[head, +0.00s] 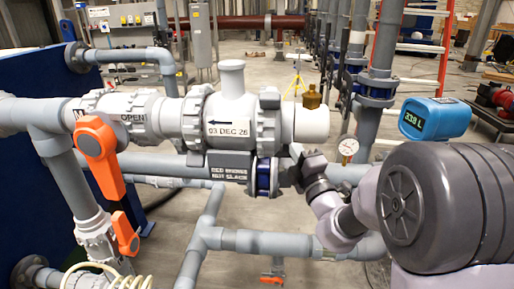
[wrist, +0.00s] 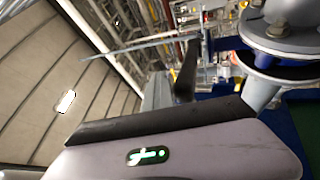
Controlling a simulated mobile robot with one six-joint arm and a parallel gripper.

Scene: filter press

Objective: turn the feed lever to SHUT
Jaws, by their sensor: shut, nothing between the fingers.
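A large orange lever (head: 101,160) is on the grey valve at the left in the head view. Its hub is at the top and its handle slopes down to the right. The word OPEN (head: 133,118) is printed on the valve body just right of the hub. A SHUT mark is not readable. My gripper (head: 293,164) is shut and empty, right of the lever, close to the blue flange below the main pipe; contact cannot be told. In the wrist view a dark finger (wrist: 186,74) shows; the lever does not.
A smaller orange handle (head: 126,234) sits low at the left, and another (head: 272,278) at the bottom. A brass fitting (head: 311,97), a gauge (head: 348,146) and a blue 339 L display (head: 435,118) are near my arm.

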